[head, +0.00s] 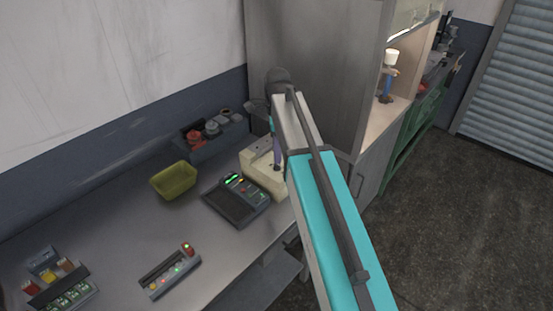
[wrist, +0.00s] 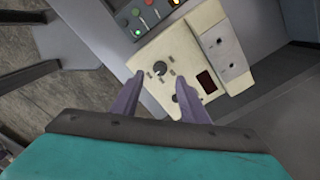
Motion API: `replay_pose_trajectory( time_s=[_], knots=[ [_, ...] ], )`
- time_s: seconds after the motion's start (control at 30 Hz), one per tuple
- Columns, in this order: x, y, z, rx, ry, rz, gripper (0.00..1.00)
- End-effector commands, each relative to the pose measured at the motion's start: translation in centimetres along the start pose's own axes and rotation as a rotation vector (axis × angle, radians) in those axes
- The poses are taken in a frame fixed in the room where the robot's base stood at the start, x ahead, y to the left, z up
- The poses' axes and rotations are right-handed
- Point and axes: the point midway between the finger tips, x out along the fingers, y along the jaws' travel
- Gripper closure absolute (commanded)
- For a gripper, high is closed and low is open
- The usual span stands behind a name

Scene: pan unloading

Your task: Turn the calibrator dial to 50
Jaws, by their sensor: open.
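The calibrator (head: 256,174) is a cream box on the bench, partly hidden behind my arm in the head view. In the wrist view the cream panel (wrist: 190,57) shows a round dark dial (wrist: 159,69) with small marks around it; I cannot read its value. A dark red display window (wrist: 207,82) is on the same panel, with no readable digits. My gripper (wrist: 160,83) is open, its two purple fingers apart, pointing at the panel on either side below the dial. Whether they touch it is unclear. In the head view the gripper (head: 277,158) is over the calibrator.
A dark device with green lights (head: 238,198) sits beside the calibrator. A yellow-green bin (head: 174,181), a rack (head: 212,133), a lit strip (head: 171,272) and a small sorter (head: 58,279) are on the bench. A tall grey cabinet (head: 305,60) stands behind my arm.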

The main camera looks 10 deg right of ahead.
Motion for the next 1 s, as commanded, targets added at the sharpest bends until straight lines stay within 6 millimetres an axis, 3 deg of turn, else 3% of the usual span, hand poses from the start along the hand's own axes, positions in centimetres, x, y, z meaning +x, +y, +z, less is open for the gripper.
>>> replay_pose_trajectory(
  time_s=[0.5,1.0],
  knots=[
    [4.3,0.0,0.1,-0.001,0.0,0.001,0.59],
    [5.3,0.0,0.2,-0.002,0.0,0.0,0.59]
  ],
)
